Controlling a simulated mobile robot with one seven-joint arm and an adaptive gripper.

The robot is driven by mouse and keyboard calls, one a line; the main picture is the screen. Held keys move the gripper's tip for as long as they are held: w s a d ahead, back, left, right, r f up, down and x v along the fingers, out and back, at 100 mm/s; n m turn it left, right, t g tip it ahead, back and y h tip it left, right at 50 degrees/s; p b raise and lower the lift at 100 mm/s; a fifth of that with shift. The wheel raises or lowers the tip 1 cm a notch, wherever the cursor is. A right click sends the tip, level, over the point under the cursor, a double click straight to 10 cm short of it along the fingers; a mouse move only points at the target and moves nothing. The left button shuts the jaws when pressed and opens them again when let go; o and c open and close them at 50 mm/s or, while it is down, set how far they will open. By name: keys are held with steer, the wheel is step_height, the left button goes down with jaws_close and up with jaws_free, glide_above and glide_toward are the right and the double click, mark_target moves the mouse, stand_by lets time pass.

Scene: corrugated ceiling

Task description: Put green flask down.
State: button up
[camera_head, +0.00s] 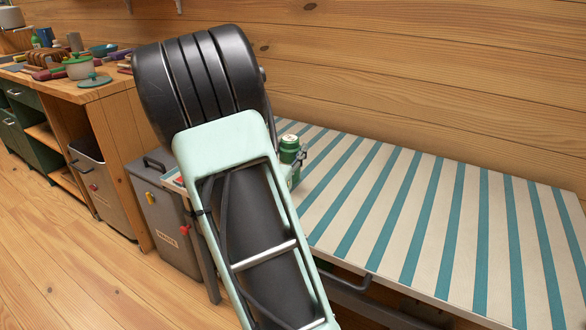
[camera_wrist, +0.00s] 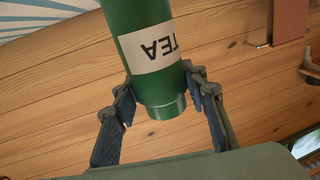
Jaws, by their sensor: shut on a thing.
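The green flask (camera_wrist: 147,85) has a white TEA label, upside down in the wrist view. My gripper (camera_wrist: 160,112) is shut on it, with one finger on each side near its narrower end. The flask's other end runs out of the top of that view. In the head view the upper part of the flask (camera_head: 289,143) shows just right of my arm, at the left end of the striped table (camera_head: 420,215). My arm hides most of the gripper there. I cannot tell whether the flask touches the table.
The striped table top is clear to the right, against a wooden plank wall (camera_head: 430,60). A grey waste bin (camera_head: 170,225) stands left of my arm. A wooden counter (camera_head: 95,92) at the far left holds a pot (camera_head: 79,68) and several other kitchen items.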

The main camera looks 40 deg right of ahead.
mark_target(292, 161)
steer(key=shift+w+d+f, duration=0.1)
steer(key=shift+d+f, duration=0.25)
steer(key=shift+f, duration=0.1)
steer(key=shift+w+d+f+b, duration=0.1)
steer(key=shift+d+f+b, duration=0.1)
steer(key=shift+f+b, duration=1.15)
steer(key=shift+f+p, duration=0.3)
steer(key=shift+p, duration=0.05)
steer(key=shift+f, duration=0.15)
steer(key=o, duration=1.4)
steer(key=shift+o, duration=0.2)
steer(key=shift+r, duration=0.2)
steer(key=p+v, duration=0.2)
steer(key=v, duration=1)
steer(key=shift+f, duration=0.1)
